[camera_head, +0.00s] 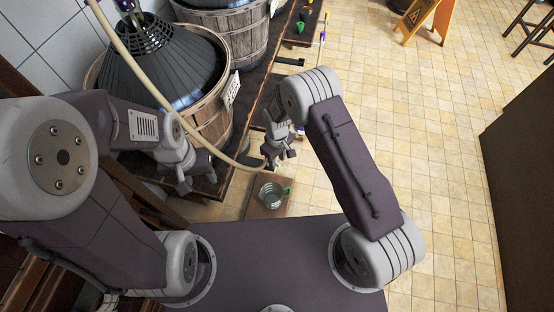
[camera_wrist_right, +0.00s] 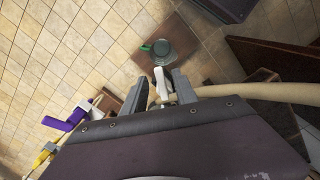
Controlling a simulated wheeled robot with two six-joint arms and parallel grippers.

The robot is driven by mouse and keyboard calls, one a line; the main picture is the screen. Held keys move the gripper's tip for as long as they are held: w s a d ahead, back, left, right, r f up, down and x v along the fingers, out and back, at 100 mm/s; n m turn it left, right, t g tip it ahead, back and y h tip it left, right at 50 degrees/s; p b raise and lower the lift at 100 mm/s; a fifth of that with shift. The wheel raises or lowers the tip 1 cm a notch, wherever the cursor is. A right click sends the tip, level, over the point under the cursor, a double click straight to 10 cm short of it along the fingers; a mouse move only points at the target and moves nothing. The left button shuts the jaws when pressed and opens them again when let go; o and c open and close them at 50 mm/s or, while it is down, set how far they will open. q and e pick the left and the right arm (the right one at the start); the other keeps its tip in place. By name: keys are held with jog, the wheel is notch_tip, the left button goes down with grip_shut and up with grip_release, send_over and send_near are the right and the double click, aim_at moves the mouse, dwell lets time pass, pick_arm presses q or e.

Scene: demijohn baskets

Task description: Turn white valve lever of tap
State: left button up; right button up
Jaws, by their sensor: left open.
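In the right wrist view a white valve lever (camera_wrist_right: 161,83) stands between the two fingers of my right gripper (camera_wrist_right: 160,88). The fingers are apart, with a visible gap on the lever's left; whether the right finger touches it I cannot tell. The tap's body is mostly hidden behind the gripper. A pale hose (camera_wrist_right: 250,92) runs right from there; in the head view the hose (camera_head: 150,85) curves down to my right gripper (camera_head: 276,158). My left gripper (camera_head: 194,178) is open and empty beside the near basket.
A jug (camera_head: 271,195) with a green handle stands on a brown board (camera_head: 262,210) below the right gripper. A dark demijohn (camera_head: 165,65) sits in a wooden basket (camera_head: 212,130) on a bench at left. Another basket (camera_head: 240,40) stands behind.

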aim_at(277, 163)
notch_tip(277, 163, up, 8)
jog(key=p, duration=0.1)
jog(key=shift+r, duration=0.2)
jog(key=shift+d, duration=0.1)
